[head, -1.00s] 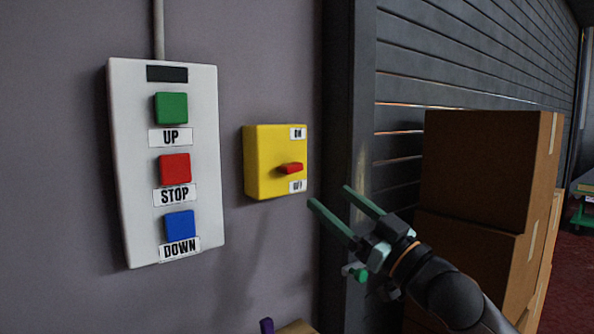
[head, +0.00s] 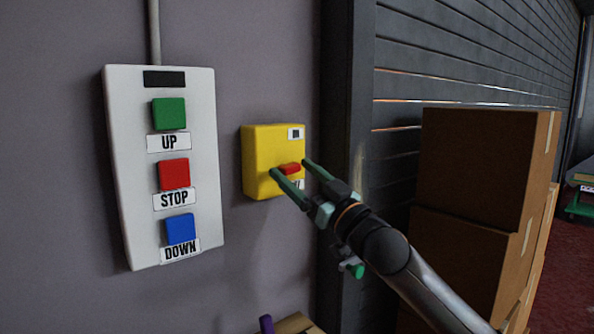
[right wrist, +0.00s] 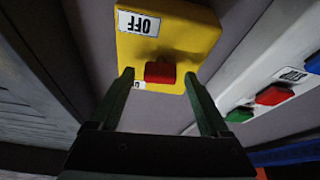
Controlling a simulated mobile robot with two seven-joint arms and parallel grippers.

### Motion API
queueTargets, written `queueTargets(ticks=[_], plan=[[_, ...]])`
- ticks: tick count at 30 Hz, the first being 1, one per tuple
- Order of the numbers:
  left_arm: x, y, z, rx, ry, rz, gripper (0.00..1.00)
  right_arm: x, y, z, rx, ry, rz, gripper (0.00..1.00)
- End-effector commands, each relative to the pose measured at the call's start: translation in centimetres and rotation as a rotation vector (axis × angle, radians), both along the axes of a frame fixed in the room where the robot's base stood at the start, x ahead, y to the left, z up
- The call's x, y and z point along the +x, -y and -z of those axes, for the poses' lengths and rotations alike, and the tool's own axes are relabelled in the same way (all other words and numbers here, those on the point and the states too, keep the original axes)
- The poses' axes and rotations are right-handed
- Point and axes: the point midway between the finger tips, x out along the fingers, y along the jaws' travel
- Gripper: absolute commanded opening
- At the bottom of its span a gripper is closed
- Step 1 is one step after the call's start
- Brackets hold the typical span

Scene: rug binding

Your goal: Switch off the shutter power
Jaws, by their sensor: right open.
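The yellow switch box (head: 262,150) is fixed to the wall, with an ON label at its top right and an OFF label below. Its red handle (head: 290,168) sits between the labels. In the right wrist view the handle (right wrist: 160,72) shows up close, with the OFF label (right wrist: 139,23) inverted above it. My right gripper (head: 291,167) is open at the front of the box, its fingers on either side of the handle. It is not closed on the handle. The fingers partly cover the OFF label in the head view. My left gripper is out of view.
A white control panel (head: 131,130) with green UP, red STOP and blue DOWN buttons hangs left of the box. A grey slatted shutter (head: 450,60) and stacked cardboard boxes (head: 485,170) stand to the right.

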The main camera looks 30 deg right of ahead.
Motion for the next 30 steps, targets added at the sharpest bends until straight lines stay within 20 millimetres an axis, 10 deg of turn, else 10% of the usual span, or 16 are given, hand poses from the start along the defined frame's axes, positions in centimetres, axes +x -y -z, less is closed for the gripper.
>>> queueTargets(ticks=[8, 30], plan=[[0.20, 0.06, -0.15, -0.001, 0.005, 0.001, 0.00, 0.09, -0.03, 0.01, 0.000, 0.000, 0.000, 0.80], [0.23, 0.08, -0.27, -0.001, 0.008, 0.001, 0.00, 0.06, -0.02, 0.00, -0.001, 0.000, 0.000, 0.00]])
